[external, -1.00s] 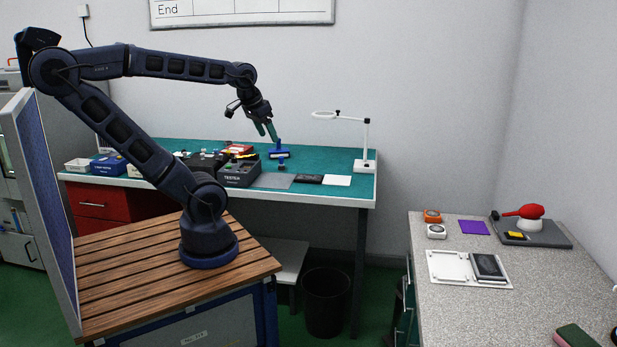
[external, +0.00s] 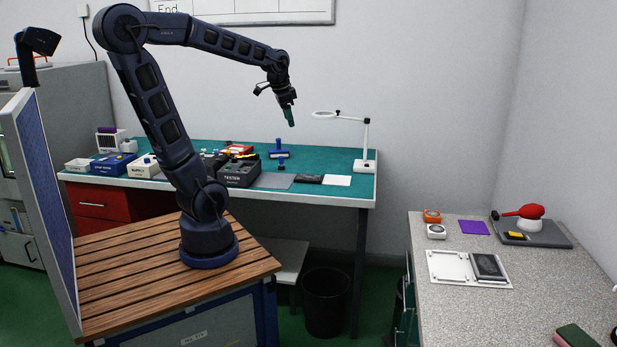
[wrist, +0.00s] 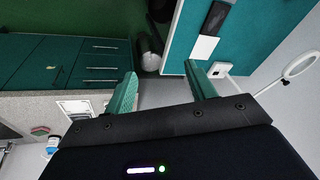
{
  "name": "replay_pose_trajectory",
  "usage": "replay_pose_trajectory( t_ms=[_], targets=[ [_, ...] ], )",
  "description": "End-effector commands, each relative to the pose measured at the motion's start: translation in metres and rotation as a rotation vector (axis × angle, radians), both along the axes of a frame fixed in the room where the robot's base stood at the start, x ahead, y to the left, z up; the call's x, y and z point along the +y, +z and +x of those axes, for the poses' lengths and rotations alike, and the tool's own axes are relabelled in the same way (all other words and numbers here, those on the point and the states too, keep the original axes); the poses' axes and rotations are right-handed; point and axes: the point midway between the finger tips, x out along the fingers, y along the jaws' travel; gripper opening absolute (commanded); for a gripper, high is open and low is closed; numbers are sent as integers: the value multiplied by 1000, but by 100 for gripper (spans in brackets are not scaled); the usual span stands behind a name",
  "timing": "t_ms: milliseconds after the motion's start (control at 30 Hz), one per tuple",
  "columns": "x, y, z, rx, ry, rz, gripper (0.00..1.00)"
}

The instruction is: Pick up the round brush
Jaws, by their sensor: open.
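My gripper (external: 290,117) is raised above the right part of the green-topped bench (external: 330,157). In the wrist view, its two green fingers (wrist: 161,88) are wide apart with nothing between them. I cannot surely make out the round brush. A small blue piece (external: 281,161) on the bench may be it, but it is too small to tell. A taller blue-handled tool (external: 278,147) stands just behind it. My gripper is above both and slightly right, apart from them. Neither blue piece shows clearly in the wrist view.
A ring lamp (external: 366,145) stands at the bench's right end. A dark tester box (external: 238,172), a black piece (external: 309,179) and a white sheet (external: 337,180) lie near the front edge. A bin (external: 326,302) is below. A speckled counter (external: 460,305) is at right.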

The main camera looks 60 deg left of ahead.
Motion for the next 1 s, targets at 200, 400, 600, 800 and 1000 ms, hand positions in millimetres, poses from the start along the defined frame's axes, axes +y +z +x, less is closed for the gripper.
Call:
replay_pose_trajectory(
  t_ms=[200, 400, 600, 800, 1000],
  targets=[
    [43, -7, 53, 64, -133, 51, 56],
    [89, -20, 97, 119, -265, 87, 56],
    [141, -42, 136, 172, -399, 109, 56],
    [198, -73, 168, 219, -537, 120, 56],
    [260, -110, 192, 257, -674, 119, 56]
  ],
)
